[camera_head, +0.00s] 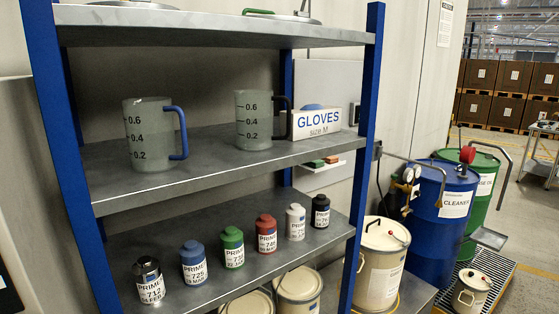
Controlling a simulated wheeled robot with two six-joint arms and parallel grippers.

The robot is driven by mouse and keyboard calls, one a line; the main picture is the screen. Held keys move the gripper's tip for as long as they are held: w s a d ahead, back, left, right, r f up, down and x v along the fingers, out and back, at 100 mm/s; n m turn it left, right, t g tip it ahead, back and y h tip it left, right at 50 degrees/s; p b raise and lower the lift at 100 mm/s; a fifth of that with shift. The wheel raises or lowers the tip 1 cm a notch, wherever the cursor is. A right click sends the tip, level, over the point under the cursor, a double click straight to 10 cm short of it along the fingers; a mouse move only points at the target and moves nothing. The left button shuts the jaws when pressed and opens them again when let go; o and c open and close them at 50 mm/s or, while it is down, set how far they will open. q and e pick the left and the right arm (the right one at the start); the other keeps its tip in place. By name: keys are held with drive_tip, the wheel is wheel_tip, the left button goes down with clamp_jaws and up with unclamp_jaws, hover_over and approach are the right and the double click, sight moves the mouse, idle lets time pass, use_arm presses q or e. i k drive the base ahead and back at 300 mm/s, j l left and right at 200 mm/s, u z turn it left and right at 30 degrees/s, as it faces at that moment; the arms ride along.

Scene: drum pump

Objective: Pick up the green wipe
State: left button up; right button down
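No item is clearly recognisable as a green wipe. Neither of my grippers is in view.
The grey shelf unit with blue posts (371,110) holds two measuring jugs (150,135) (254,120), a gloves box (318,123) and several small bottles (233,247). At the right stand a blue drum (440,225), a green drum (484,180) and cream cans (383,262) (471,292).

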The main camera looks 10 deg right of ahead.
sight(319, 163)
drive_tip(key=i+l+u, duration=0.15)
drive_tip(key=l, duration=0.35)
drive_tip(key=i+l+u, duration=0.15)
drive_tip(key=l, duration=0.4)
drive_tip(key=i+l+u, duration=0.15)
drive_tip(key=l, duration=0.4)
drive_tip(key=l+u, duration=0.2)
drive_tip(key=l, duration=0.35)
